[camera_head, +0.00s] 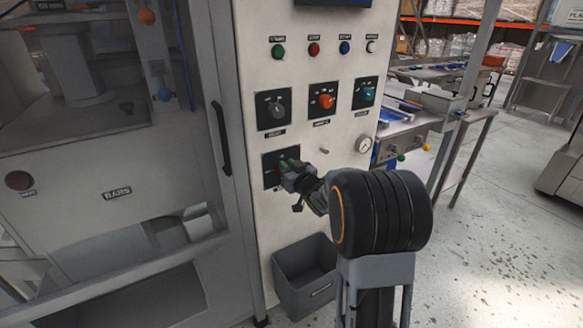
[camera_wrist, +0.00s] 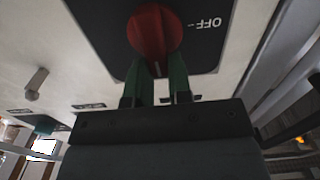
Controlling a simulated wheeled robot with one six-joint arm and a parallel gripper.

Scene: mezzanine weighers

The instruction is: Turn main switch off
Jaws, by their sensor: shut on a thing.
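The main switch is a red rotary knob (camera_wrist: 153,32) on a dark plate (camera_wrist: 95,25), with an "OFF" label to the right of the knob in the wrist view. A pale mark on the knob points down in that picture, not at the label. In the head view the plate (camera_head: 270,178) is the lowest on the cream panel, and my arm hides the knob. My gripper (camera_wrist: 156,72) has green fingers shut on the red knob, one on each side. It also shows at the plate in the head view (camera_head: 287,163).
Above on the panel (camera_head: 335,225) are a black knob (camera_head: 277,108), an orange knob (camera_head: 326,101), a teal knob (camera_head: 368,94) and several buttons. A grey bin (camera_head: 305,272) hangs below. A glazed door with a black handle (camera_head: 221,138) is left.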

